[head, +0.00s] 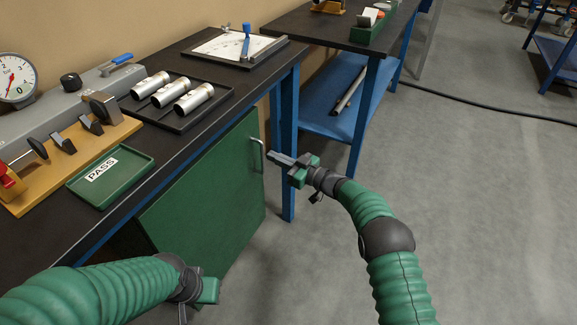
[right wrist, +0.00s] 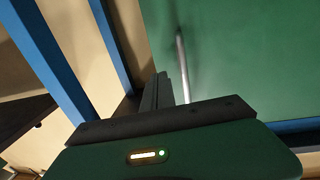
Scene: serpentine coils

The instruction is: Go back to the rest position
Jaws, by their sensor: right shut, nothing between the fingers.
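My right gripper (head: 272,156) is shut and empty, out in front of the workbench's green cabinet door (head: 205,190). Its fingertips are close to the door's metal handle (head: 257,150); I cannot tell whether they touch it. In the right wrist view the shut fingers (right wrist: 165,90) point toward the green door, with the handle (right wrist: 183,65) just right of them. My left gripper (head: 208,290) is at the lower left, in front of the bench, and its fingers are mostly hidden, so its opening does not show.
A second bench (head: 330,30) with a blue lower shelf (head: 325,105) stands behind.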

